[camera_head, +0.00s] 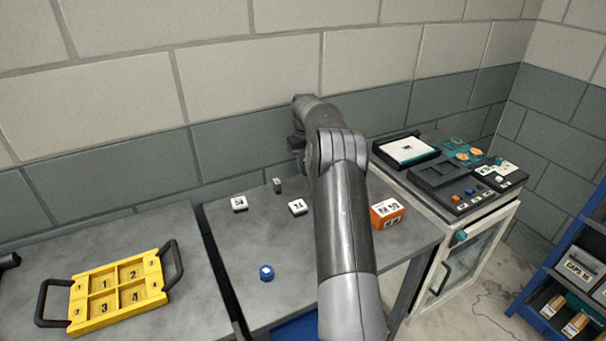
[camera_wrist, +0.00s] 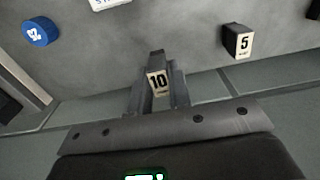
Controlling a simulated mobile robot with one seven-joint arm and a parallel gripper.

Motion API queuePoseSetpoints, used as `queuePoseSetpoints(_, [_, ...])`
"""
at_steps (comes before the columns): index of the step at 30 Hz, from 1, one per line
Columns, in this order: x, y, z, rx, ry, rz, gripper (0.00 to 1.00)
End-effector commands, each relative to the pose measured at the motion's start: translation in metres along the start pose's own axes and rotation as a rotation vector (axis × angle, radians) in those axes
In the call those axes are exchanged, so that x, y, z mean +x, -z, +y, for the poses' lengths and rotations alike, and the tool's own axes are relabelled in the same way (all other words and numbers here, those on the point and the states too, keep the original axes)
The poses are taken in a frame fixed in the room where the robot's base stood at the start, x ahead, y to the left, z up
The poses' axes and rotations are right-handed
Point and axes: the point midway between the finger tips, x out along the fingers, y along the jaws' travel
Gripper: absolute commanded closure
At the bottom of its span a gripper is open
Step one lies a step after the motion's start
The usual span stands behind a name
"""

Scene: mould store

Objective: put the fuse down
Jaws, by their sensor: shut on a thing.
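In the wrist view my gripper (camera_wrist: 158,92) is shut on a small dark fuse with a cream face marked 10 (camera_wrist: 158,83). The fuse sits between the two fingers, over the grey table top. I cannot tell whether it touches the table. In the head view the held fuse and the fingertips are hidden behind my arm. A similar dark block marked 5 (camera_wrist: 237,40) stands apart to the right in the wrist view; it also shows near the wall in the head view (camera_head: 277,185).
A blue round piece (camera_wrist: 40,31) and white blocks (camera_head: 298,207) (camera_head: 239,203) stand on the grey table (camera_head: 225,240). A blue piece (camera_head: 266,272) is nearer the front, an orange box (camera_head: 386,212) right of my arm. A yellow numbered tray (camera_head: 119,291) lies on the left table.

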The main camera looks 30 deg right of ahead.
Motion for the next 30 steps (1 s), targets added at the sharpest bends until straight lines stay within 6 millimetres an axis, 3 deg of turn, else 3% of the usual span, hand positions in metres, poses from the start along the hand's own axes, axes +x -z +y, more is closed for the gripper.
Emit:
queuePoseSetpoints(5, [0.008,0.005,-0.004,0.0,0.0,-0.001,1.0])
queuePoseSetpoints(13, [0.043,0.005,-0.004,0.001,0.001,-0.002,1.0])
queuePoseSetpoints(24, [0.047,0.005,-0.004,0.0,0.0,0.0,1.0])
queuePoseSetpoints(25, [0.047,0.005,-0.004,0.0,-0.001,0.001,0.8])
queuePoseSetpoints(30, [0.047,0.005,-0.004,0.0,0.0,0.0,0.66])
